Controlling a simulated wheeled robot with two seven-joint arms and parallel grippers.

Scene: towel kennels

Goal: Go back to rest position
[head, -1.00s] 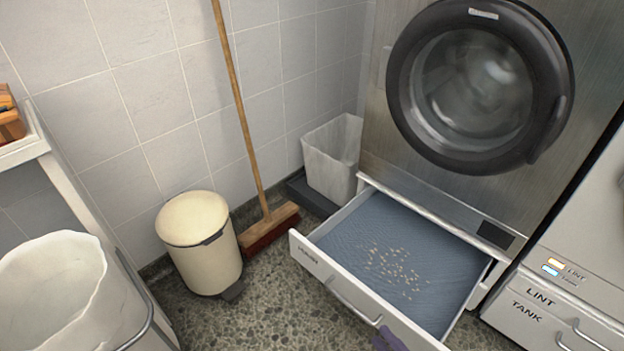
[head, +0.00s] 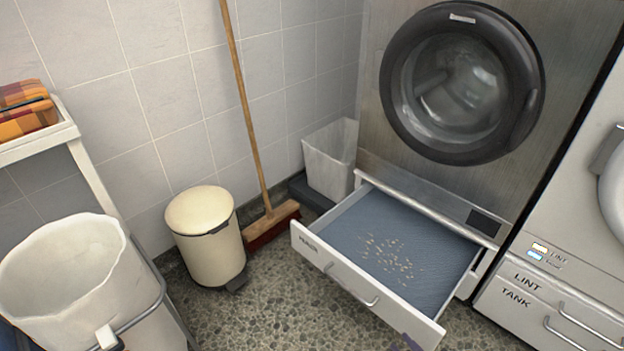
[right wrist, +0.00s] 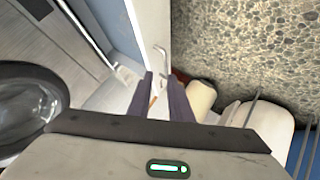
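My right gripper (head: 406,343) shows only as a small purple tip at the bottom edge of the head view, in front of the open drawer (head: 437,325). In the right wrist view both fingers of the right gripper (right wrist: 161,98) show apart with nothing between them. The drawer handle (right wrist: 161,52) appears beyond the fingertips, apart from them. The drawer is pulled out below the washing machine (head: 445,170), with small pale bits (head: 388,258) scattered on its blue-grey bottom. My left gripper is outside both views.
A cream bin (head: 207,245) and a broom (head: 272,222) stand by the tiled wall. A white laundry bag (head: 70,270) in a wire frame is at the left, below a shelf with orange checked cloth (head: 25,110). A white basket (head: 328,165) stands behind the drawer. Speckled floor is free before the drawer.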

